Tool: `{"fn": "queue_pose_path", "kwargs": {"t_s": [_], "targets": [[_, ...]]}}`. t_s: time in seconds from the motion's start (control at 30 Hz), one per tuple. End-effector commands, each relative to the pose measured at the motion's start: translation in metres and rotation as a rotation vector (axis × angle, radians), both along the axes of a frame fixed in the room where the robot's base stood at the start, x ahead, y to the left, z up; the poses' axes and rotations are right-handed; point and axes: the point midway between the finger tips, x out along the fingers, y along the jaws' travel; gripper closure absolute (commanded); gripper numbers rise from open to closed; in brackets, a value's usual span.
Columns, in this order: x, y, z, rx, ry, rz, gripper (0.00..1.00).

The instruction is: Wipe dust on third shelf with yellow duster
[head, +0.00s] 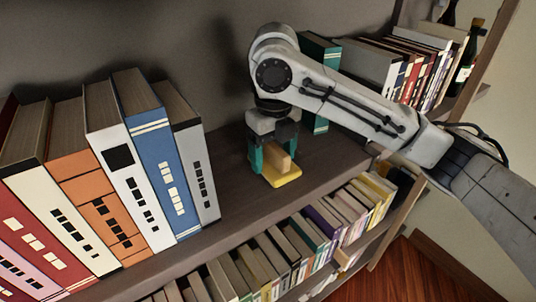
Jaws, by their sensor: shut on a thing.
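My gripper (273,155) points down over a dark wooden shelf (225,240) in the head view. Its green-tipped fingers are shut on the tan block handle of the yellow duster (285,181). The duster's flat yellow base is at the shelf surface, near the middle of the gap between the books; I cannot tell whether it presses on the wood. No dust is clearly visible on the shelf.
Large upright books (150,150) stand left of the duster. A green book (318,60) and a row of books (405,70) stand right, partly behind my arm, with a bottle (464,72) at the end. Another book row (275,255) fills the shelf below.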

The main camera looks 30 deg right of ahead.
Motion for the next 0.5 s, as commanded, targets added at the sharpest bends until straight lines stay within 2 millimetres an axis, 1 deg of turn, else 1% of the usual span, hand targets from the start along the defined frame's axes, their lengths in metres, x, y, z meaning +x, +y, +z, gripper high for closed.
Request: {"fn": "queue_pose_path", "kwargs": {"t_s": [0.3, 0.5], "targets": [[-0.001, -0.026, 0.001, -0.001, 0.003, -0.003, 0.51], [0.0, -0.032, 0.001, 0.0, 0.002, -0.002, 0.51]]}}
